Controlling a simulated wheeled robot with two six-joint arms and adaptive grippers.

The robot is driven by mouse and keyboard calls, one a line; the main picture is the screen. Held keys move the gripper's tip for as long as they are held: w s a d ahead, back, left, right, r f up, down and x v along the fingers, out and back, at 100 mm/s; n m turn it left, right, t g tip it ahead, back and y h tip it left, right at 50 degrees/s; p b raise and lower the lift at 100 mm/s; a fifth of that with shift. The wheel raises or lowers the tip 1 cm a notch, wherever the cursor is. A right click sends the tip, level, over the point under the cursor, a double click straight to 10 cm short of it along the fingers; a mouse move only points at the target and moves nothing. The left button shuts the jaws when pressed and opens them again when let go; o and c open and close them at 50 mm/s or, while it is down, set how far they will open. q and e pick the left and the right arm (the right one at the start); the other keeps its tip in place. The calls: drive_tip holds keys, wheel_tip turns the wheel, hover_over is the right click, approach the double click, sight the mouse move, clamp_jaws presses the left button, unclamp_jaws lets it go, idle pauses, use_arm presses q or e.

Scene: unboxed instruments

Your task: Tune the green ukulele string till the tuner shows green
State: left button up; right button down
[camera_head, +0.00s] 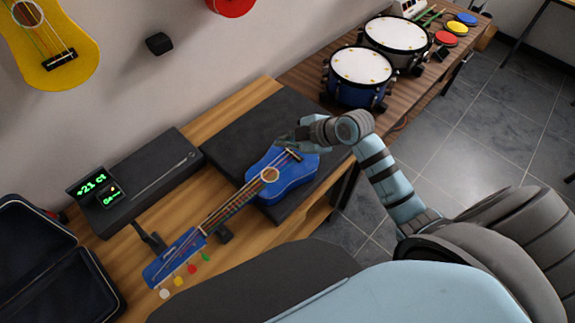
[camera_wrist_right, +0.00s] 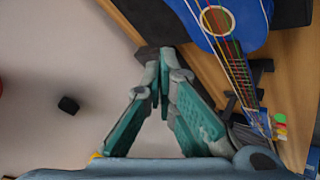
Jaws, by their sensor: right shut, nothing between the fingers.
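The blue ukulele (camera_head: 285,183) lies with its body on a dark mat and its neck pointing lower left. Its headstock (camera_head: 173,260) carries white, yellow, red and green pegs, the green peg (camera_head: 206,257) nearest the body. The tuner (camera_head: 97,186) stands at the left and reads "+21 ct" in green, with smaller text below that I cannot fully read. My right gripper (camera_head: 285,140) is shut and empty by the body end, away from the pegs. In the right wrist view its fingertips (camera_wrist_right: 162,62) meet beside the ukulele (camera_wrist_right: 232,22). My left gripper is out of view.
A dark mat (camera_head: 236,143) lies under the ukulele body and a long black box (camera_head: 160,165) stands behind. An open black case (camera_head: 35,250) is at the lower left. Drums (camera_head: 358,65) stand at the right. A yellow ukulele (camera_head: 60,40) hangs on the wall.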

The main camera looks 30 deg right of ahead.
drive_tip(key=b, duration=0.7)
hover_over(288, 167)
drive_tip(key=f, duration=0.8)
drive_tip(key=shift+s+a+f, duration=0.1)
drive_tip(key=shift+s+a, duration=0.15)
drive_tip(key=shift+a, duration=0.05)
drive_tip(key=shift+f, duration=0.35)
drive_tip(key=shift+f, duration=0.1)
drive_tip(key=shift+f+b, duration=0.25)
drive_tip(key=shift+b, duration=0.15)
drive_tip(key=shift+f, duration=0.3)
idle(0.4)
drive_tip(key=shift+r+p, duration=0.6)
drive_tip(key=shift+r, duration=0.15)
drive_tip(key=shift+r, duration=0.1)
